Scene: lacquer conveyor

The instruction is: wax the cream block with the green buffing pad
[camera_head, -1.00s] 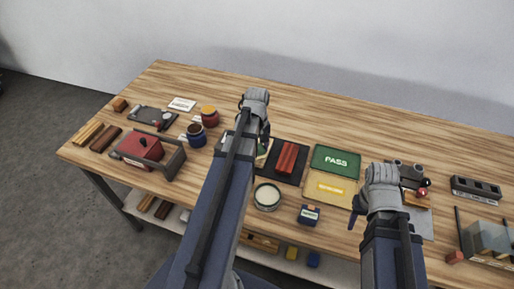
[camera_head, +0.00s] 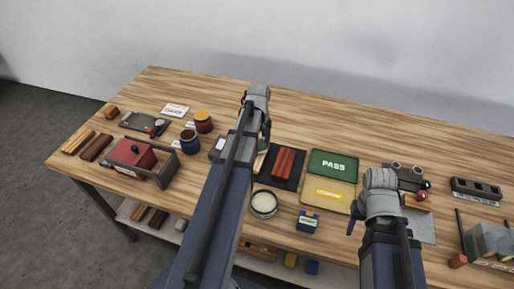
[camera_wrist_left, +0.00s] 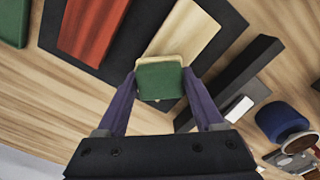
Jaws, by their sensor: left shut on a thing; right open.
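My left gripper (camera_wrist_left: 161,98) is shut on the green buffing pad (camera_wrist_left: 160,82); in the head view the gripper (camera_head: 264,140) is over the left part of the dark mat, its grasp mostly hidden by the arm. The cream block (camera_wrist_left: 188,38) lies on the dark mat (camera_wrist_left: 223,50) beside a red block (camera_wrist_left: 92,28). The pad overlaps one end of the cream block in the left wrist view; I cannot tell whether they touch. In the head view only a sliver of the cream block (camera_head: 261,160) shows. My right gripper (camera_head: 357,216) is open and empty, right of the yellow tray.
The green PASS tray (camera_head: 333,164) and yellow tray (camera_head: 328,195) are right of the mat. A round tin (camera_head: 264,205) and a blue jar (camera_head: 309,221) stand in front. Two jars (camera_head: 190,142) and a red caddy (camera_head: 131,153) are left. The bench's back is clear.

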